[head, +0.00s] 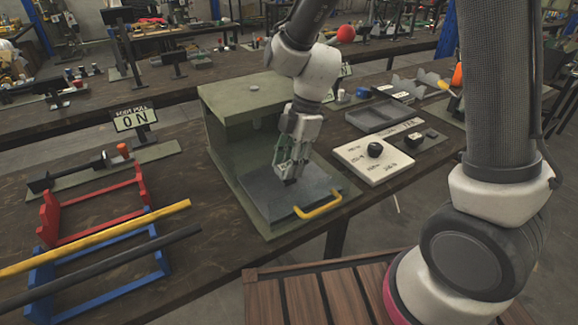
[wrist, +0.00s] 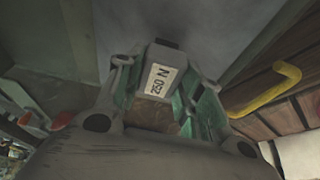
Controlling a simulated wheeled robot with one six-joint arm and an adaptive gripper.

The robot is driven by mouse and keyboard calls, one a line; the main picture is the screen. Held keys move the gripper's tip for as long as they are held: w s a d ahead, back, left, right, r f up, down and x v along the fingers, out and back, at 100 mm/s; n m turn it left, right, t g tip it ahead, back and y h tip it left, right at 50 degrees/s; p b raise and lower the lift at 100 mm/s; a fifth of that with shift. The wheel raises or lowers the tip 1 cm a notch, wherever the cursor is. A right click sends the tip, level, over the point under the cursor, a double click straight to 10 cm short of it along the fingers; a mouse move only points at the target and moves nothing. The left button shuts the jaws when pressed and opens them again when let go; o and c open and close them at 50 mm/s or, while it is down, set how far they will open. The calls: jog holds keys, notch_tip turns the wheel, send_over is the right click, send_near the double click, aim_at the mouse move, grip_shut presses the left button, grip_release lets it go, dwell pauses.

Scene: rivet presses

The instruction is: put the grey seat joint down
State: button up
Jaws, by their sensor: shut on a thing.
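My gripper (head: 291,165) points down over the dark grey plate (head: 262,205) of the green-grey press (head: 228,110). In the wrist view its green-lined fingers (wrist: 163,85) are shut on a small grey block, which I take to be the grey seat joint (wrist: 158,62). The block carries a white "250 N" label. In the head view only a dark bit of the joint (head: 290,173) shows at the fingertips, low over the plate. I cannot tell whether it touches the plate.
A yellow handle (head: 318,206) is at the plate's front edge. A white control panel (head: 381,157) with a black knob and an empty-looking grey tray (head: 380,115) lie to the right.

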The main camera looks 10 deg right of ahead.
jog(key=shift+f, duration=0.55)
jog(key=shift+f, duration=0.1)
jog(key=shift+f, duration=0.1)
jog(key=o, duration=1.1)
